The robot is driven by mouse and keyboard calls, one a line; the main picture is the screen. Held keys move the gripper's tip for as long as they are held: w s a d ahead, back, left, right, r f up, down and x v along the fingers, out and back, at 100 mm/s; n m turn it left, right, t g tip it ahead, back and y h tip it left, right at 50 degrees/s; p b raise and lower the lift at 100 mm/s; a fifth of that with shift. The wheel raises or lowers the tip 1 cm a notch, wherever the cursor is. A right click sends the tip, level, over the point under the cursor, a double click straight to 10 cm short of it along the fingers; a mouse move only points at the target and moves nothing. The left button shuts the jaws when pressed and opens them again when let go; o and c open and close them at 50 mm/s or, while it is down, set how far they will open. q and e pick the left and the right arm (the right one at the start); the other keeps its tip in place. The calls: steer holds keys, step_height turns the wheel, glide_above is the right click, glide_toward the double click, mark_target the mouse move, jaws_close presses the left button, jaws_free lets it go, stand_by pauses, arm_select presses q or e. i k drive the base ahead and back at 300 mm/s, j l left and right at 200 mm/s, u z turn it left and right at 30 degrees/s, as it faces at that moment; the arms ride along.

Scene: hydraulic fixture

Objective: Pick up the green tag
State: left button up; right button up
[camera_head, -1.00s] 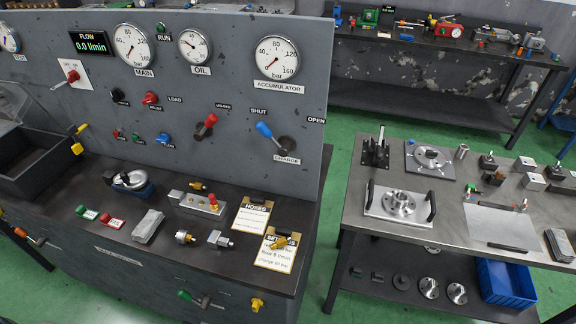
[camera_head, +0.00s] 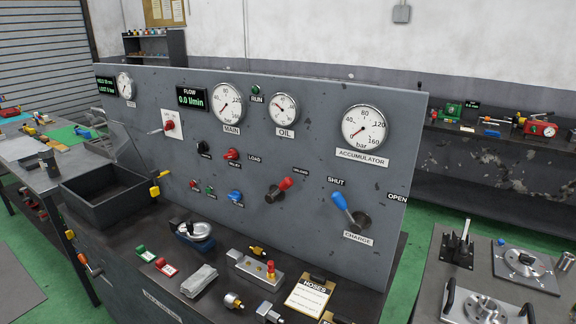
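The green tag (camera_head: 145,253) lies flat on the dark bench top in front of the grey gauge panel, left of centre. A red tag (camera_head: 166,267) with a white label lies just to its right. Nothing covers the green tag. Neither of my grippers shows in this view.
An open dark bin (camera_head: 105,192) stands left of the tags. A round gauge-like device (camera_head: 194,232) sits behind them, and a grey cloth-like block (camera_head: 199,281) lies to the right. A metal valve block (camera_head: 255,270) and a HOSES card (camera_head: 309,292) lie further right. The upright panel (camera_head: 300,235) bounds the bench behind.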

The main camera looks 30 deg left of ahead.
mark_target(142, 252)
steer(key=u, duration=0.5)
steer(key=k+l+u, duration=0.1)
steer(key=u, duration=1.35)
steer(key=i+j+z, duration=0.15)
steer(key=i+j, duration=0.4)
steer(key=i+j+z, duration=0.2)
steer(key=i+j, duration=0.45)
steer(key=i+j+z, duration=0.15)
steer(key=i+j, duration=0.4)
steer(key=j, duration=0.15)
steer(key=k+l+z, duration=0.1)
steer(key=k+z, duration=0.15)
steer(key=z, duration=0.2)
steer(key=k+l+z, duration=0.2)
steer(key=z, duration=0.3)
